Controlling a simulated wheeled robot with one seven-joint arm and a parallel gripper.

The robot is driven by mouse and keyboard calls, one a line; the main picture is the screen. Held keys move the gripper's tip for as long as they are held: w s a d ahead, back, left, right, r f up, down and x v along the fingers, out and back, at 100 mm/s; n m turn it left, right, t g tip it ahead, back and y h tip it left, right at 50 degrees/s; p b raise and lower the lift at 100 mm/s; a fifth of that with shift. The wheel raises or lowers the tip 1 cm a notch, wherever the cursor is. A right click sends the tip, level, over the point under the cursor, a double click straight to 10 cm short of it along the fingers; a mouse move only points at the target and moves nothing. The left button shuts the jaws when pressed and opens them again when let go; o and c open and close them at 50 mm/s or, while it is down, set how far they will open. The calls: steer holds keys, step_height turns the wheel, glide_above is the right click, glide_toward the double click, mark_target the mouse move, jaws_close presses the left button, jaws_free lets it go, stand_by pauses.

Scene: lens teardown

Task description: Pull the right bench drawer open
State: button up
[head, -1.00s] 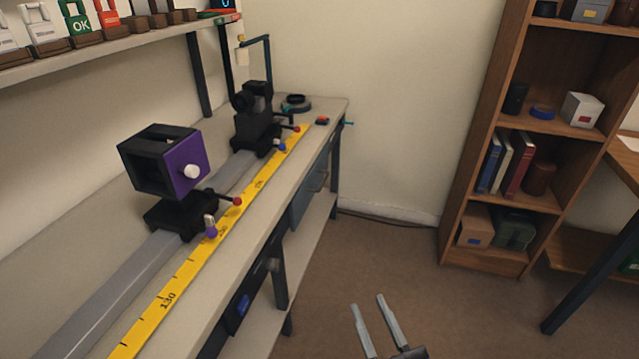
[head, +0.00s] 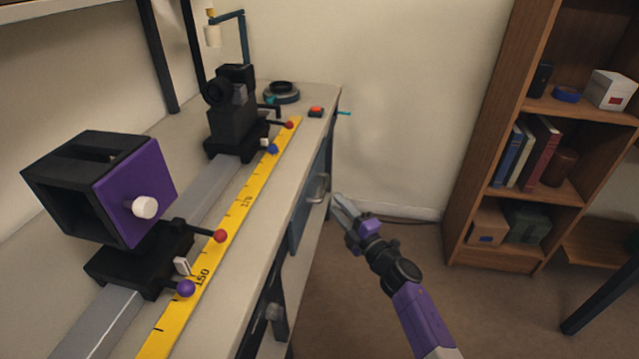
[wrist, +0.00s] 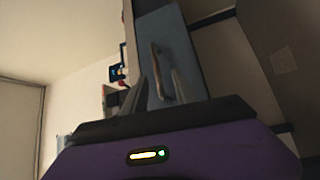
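The right bench drawer has a blue-grey front (head: 297,222) under the bench top, and it looks closed. Its pale metal bar handle (head: 318,187) stands out from the front. My gripper (head: 340,204) is just right of the handle, apart from it, with its fingers pointing towards the drawer. In the wrist view, the drawer front (wrist: 163,30) lies ahead and the handle (wrist: 158,72) shows between and beyond my two spread fingers (wrist: 158,98). The gripper is open and empty.
The bench top (head: 300,98) carries a rail with a purple-fronted black box (head: 132,190), a black mount (head: 235,120) and a yellow ruler (head: 240,205). A wooden bookshelf (head: 468,215) stands at the right. Open floor lies between bench and bookshelf.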

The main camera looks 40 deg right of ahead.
mark_target(324, 187)
steer(key=shift+w+d+r+b, duration=0.2)
steer(key=shift+w+b, duration=0.4)
steer(key=shift+w, duration=0.65)
steer(key=shift+w+d+r+b, duration=0.1)
steer(key=shift+w+r+b, duration=0.35)
steer(key=shift+w, duration=0.8)
steer(key=shift+w+d+r+b, duration=0.15)
steer(key=shift+w+b, duration=0.6)
steer(key=shift+w, duration=0.5)
jaws_close()
steer(key=shift+f, duration=0.1)
